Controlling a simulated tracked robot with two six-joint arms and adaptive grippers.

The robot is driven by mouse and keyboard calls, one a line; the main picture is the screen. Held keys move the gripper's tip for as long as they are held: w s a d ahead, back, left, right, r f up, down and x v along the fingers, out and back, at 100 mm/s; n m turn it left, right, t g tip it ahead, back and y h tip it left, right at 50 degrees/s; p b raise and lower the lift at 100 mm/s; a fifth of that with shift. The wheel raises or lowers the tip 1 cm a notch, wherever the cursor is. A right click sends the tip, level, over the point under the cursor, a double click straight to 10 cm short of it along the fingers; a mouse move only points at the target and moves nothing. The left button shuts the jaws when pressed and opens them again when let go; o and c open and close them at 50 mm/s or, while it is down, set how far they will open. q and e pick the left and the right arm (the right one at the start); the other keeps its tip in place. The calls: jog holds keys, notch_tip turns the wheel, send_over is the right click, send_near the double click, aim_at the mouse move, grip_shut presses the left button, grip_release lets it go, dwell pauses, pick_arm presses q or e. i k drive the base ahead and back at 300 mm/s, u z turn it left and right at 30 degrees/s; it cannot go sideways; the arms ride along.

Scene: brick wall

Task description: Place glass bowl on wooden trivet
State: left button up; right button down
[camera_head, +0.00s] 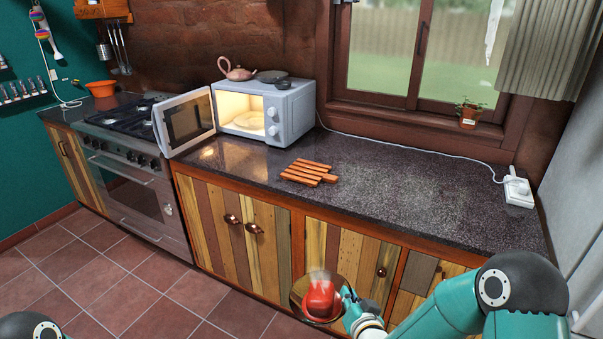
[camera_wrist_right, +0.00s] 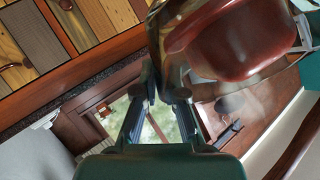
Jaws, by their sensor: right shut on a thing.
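The wooden trivet (camera_head: 311,171), made of reddish-brown slats, lies on the dark countertop to the right of the microwave, with nothing on it. The glass bowl (camera_head: 298,304) is in front of the lower cabinets, below counter height in the head view. It holds a red item (camera_head: 322,299), with faint steam above. My right gripper (camera_head: 347,296) is shut on the bowl at its right side. In the right wrist view, the bowl (camera_wrist_right: 158,38) and red item (camera_wrist_right: 228,38) fill the upper right, beside the fingers (camera_wrist_right: 166,92). My left gripper is out of view.
The microwave (camera_head: 290,112) stands left of the trivet, its door (camera_head: 188,118) open toward the stove. A teapot (camera_head: 236,70) sits on top. The counter (camera_head: 405,190) right of the trivet is clear. A white cable runs along the back to a socket (camera_head: 518,191).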

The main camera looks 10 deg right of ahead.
aim_at(307, 171)
jog(key=u, duration=0.75)
jog(key=i, duration=0.85)
jog(key=z, duration=0.65)
